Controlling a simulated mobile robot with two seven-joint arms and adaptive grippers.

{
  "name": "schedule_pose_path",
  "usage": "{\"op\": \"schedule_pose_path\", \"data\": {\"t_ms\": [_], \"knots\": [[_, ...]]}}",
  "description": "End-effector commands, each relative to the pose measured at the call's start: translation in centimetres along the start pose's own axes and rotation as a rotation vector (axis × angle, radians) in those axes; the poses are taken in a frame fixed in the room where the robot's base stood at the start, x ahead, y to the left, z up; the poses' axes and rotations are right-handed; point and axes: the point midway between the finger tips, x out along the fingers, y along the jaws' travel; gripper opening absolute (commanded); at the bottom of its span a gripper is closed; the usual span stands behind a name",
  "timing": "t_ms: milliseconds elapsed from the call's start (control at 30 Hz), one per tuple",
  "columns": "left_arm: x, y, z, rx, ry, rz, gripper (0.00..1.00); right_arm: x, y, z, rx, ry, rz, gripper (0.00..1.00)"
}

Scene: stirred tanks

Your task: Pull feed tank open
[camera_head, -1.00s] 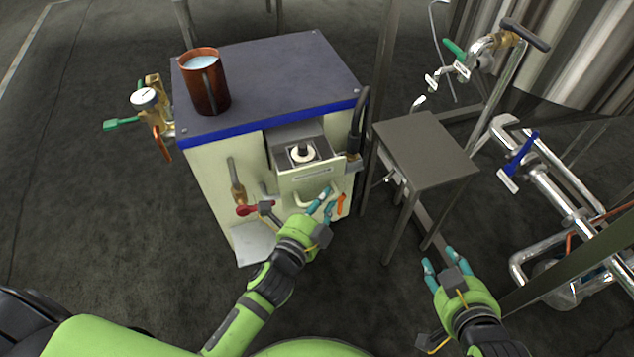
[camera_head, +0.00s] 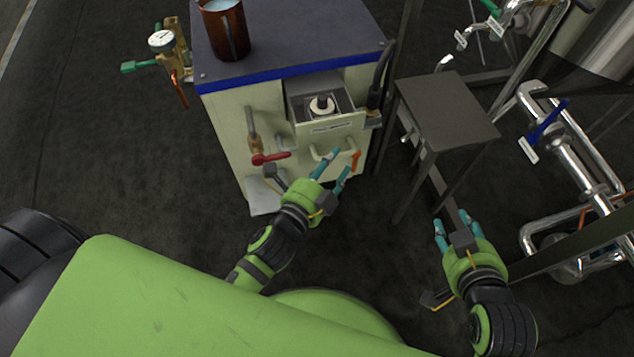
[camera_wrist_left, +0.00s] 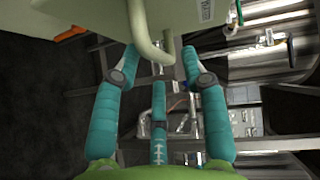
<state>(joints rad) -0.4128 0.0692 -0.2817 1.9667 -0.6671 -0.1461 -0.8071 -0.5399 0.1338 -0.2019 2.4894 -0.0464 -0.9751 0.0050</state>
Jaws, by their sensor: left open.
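The feed tank (camera_head: 328,126) is a cream drawer-like box with a labelled front, set in the cabinet face. It stands partly out of the cabinet, with a white round fitting inside its open top. Its pale bent handle (camera_head: 318,153) is on the front below the label. My left gripper (camera_head: 341,160) is open at the handle. In the left wrist view the handle (camera_wrist_left: 146,42) reaches between the spread teal fingers of that gripper (camera_wrist_left: 156,62), with gaps on both sides. My right gripper (camera_head: 453,222) is open and empty, low beside the metal stand.
The cabinet (camera_head: 290,35) has a dark top with a copper mug (camera_head: 224,35). A red-handled valve (camera_head: 268,158) is left of the feed tank, an orange lever (camera_head: 355,160) right. A metal stand (camera_head: 447,112) and steel pipes (camera_head: 575,165) fill the right. Floor at left is clear.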

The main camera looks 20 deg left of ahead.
Motion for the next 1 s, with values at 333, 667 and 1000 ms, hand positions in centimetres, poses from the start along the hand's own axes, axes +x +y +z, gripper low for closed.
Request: {"op": "schedule_pose_path", "data": {"t_ms": [333,667,1000], "knots": [[-6.8,0.1,0.0,-0.002,-0.001,0.004,0.44,0.0,0.0,0.0,0.000,-0.001,0.000,0.40],[-8.6,0.0,0.0,-0.001,0.000,0.000,0.44,0.0,0.0,0.0,0.000,-0.001,0.000,0.40],[-8.5,0.0,0.0,-0.001,0.000,0.000,0.44,0.0,0.0,0.1,0.001,-0.002,0.000,0.40]]}}
